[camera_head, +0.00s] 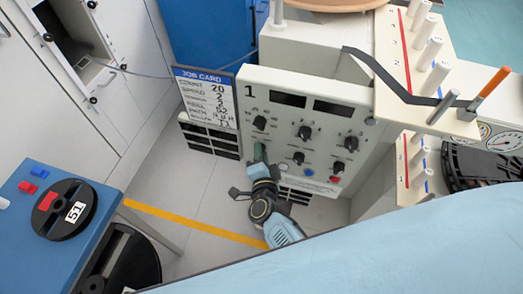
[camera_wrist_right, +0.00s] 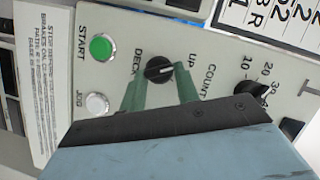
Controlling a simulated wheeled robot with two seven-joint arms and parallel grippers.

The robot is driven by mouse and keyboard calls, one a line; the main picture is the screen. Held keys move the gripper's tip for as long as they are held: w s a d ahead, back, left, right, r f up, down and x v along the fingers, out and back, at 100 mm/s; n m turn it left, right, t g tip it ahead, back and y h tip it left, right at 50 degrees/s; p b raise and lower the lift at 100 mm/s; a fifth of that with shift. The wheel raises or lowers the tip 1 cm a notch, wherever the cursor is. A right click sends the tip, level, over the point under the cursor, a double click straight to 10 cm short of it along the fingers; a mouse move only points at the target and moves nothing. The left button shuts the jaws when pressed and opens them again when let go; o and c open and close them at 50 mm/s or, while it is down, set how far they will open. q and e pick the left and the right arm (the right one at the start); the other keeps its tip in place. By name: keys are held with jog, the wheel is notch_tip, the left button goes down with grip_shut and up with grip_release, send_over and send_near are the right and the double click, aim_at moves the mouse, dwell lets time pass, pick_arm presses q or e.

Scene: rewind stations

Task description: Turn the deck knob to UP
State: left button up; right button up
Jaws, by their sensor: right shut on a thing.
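The deck knob (camera_wrist_right: 159,69) is a black round knob with a raised ridge on a light panel, between the printed words DECK and UP. Its ridge lies roughly across the wrist picture; I cannot tell for sure which end points. My right gripper (camera_wrist_right: 160,80) has its green fingers on either side of the knob and is shut on it. In the head view my right gripper (camera_head: 260,152) is at the left part of the panel (camera_head: 280,81) marked 1 and hides the deck knob. My left gripper is not in view.
A green START button (camera_wrist_right: 100,47) and a white JOG button (camera_wrist_right: 97,104) sit beside the knob. The COUNT knob (camera_wrist_right: 250,94) is on the other side. A job card (camera_head: 207,95) stands left of the panel. A blue table (camera_head: 55,180) with a black reel (camera_head: 66,210) is at left.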

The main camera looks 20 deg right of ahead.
dwell(0.4)
jog(key=o, duration=0.9)
jog(key=shift+o, duration=0.2)
jog(key=p+v, duration=0.4)
jog(key=v, duration=0.9)
jog(key=shift+s+p, duration=0.25)
jog(key=shift+p, duration=0.15)
jog(key=shift+a, duration=0.1)
